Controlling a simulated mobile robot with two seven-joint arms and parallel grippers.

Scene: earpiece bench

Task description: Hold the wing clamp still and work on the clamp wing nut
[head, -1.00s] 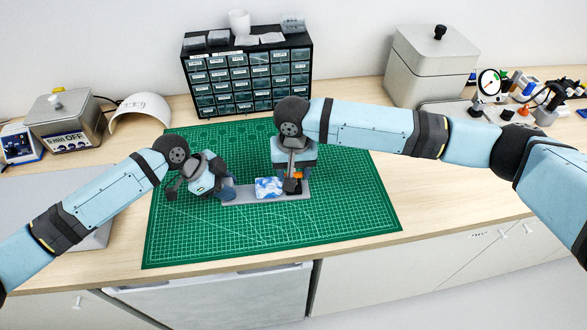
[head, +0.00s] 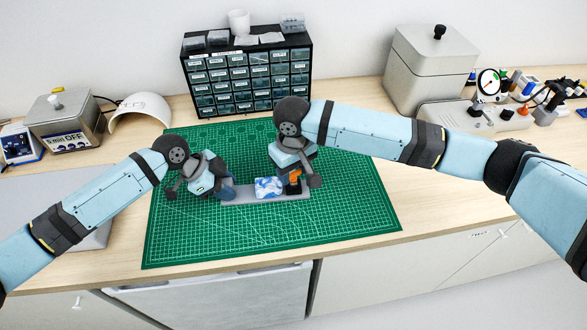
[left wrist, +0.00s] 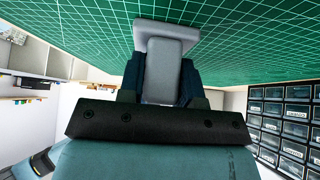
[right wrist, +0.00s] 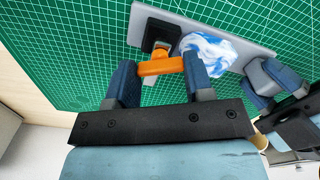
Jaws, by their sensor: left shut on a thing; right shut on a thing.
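The wing clamp is a grey flat bar (head: 241,196) lying on the green mat, with a grey block at its left end. My left gripper (left wrist: 163,68) is shut on that grey block (left wrist: 168,48). A blue-and-white marbled piece (head: 268,187) sits on the middle of the bar; it also shows in the right wrist view (right wrist: 207,50). The orange wing nut (right wrist: 160,66) is at the black post (right wrist: 158,38) near the bar's right end. My right gripper (head: 296,180) is shut on the wing nut, one finger at each end of it.
The green cutting mat (head: 340,215) has free room in front and to the right. A black drawer cabinet (head: 247,80) stands behind.

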